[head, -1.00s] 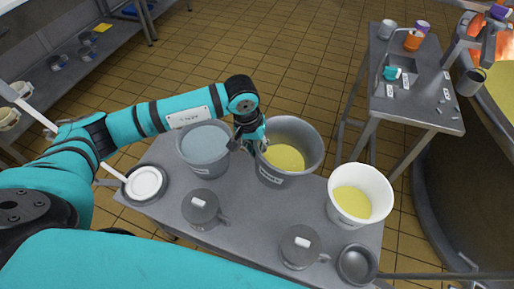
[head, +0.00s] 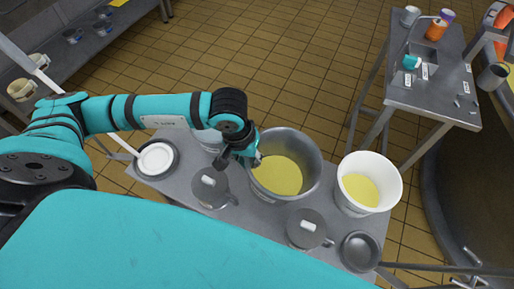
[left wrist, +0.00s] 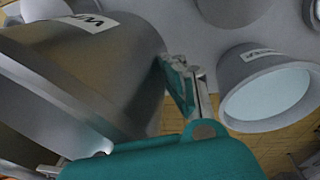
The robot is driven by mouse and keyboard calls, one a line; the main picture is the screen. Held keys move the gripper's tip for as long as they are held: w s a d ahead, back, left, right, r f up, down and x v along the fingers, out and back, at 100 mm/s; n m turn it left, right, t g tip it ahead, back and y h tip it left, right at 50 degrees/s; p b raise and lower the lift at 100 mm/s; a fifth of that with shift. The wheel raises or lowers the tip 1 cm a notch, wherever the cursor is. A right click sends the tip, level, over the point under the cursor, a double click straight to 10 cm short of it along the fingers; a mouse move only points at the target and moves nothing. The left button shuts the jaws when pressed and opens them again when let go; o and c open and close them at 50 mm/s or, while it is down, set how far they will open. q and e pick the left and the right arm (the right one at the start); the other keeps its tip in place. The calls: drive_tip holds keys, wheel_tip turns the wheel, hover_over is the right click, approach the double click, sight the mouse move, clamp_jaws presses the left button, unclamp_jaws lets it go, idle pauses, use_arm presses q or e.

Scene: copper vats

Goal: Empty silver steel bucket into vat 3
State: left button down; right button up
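The silver steel bucket (head: 298,146) holds something yellow and is upright or nearly so over the grey table in the head view. It fills the left of the left wrist view (left wrist: 95,75). My left gripper (head: 247,156) is at its left rim and appears closed on it, one fingertip against its wall in the wrist view. Whether the bucket's base is clear of the table is hidden. Part of a large dark vat (head: 465,180) stands at the right edge of the head view; its number is not readable. My right gripper is not in view.
A white bucket (head: 345,198) with yellow contents stands close right. Lidded mugs (head: 212,190) (head: 307,230) and a small bowl (head: 361,252) stand in front. A grey bucket with pale blue contents (left wrist: 268,95) is left, behind my arm.

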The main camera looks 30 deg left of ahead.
use_arm(q)
drive_tip(key=s+r+p, duration=0.2)
drive_tip(key=s+p, duration=0.6)
drive_tip(key=s, duration=1)
drive_tip(key=shift+s, duration=0.25)
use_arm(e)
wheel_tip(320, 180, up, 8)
use_arm(q)
drive_tip(key=shift+d, duration=0.1)
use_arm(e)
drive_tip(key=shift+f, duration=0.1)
